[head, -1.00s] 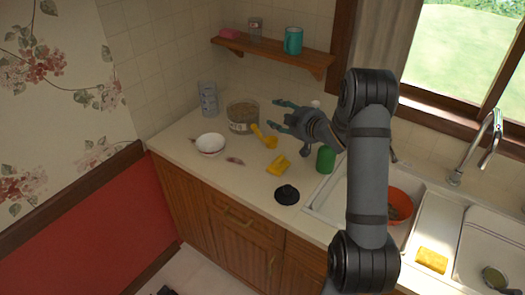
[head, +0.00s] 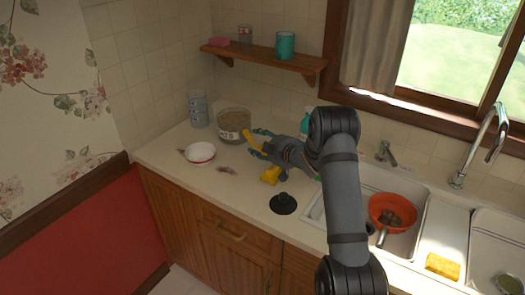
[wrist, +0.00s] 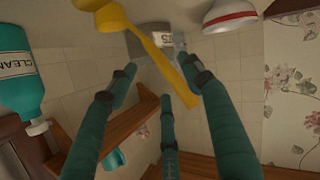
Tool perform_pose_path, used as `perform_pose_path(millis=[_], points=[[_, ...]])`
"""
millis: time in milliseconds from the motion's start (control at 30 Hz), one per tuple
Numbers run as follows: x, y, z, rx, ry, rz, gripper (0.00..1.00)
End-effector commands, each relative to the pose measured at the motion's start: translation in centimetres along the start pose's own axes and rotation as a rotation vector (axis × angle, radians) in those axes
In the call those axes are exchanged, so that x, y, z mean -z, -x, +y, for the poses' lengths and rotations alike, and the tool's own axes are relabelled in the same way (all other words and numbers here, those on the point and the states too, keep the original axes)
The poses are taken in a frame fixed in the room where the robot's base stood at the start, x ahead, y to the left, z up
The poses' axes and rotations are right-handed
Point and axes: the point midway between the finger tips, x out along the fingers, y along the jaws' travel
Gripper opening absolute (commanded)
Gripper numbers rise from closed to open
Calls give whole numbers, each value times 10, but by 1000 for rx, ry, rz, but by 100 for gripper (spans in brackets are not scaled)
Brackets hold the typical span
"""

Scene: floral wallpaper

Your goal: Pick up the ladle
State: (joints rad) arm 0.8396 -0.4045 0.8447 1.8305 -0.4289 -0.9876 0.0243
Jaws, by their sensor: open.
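The yellow ladle (head: 249,140) is at the back of the counter in the head view, its handle sticking up at a slant beside the glass jar. My gripper (wrist: 160,72) has three teal fingers spread apart around the handle. I cannot tell whether any finger touches it.
A white bowl (head: 200,153) and glass jar (head: 233,124) stand left. A teal bottle (wrist: 17,75) is close by. A wooden shelf (head: 268,54) hangs above.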

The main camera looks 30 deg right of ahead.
Motion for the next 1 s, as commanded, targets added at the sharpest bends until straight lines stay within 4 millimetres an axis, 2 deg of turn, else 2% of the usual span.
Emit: perform_pose_path(millis=[133, 300, 600, 1000], points=[[8, -21, -1, 4, 0, 0, 50], [5, -40, -2, 2, 0, 0, 50], [4, -45, -2, 1, 0, 0, 50], [4, -44, -2, 1, 0, 0, 27]])
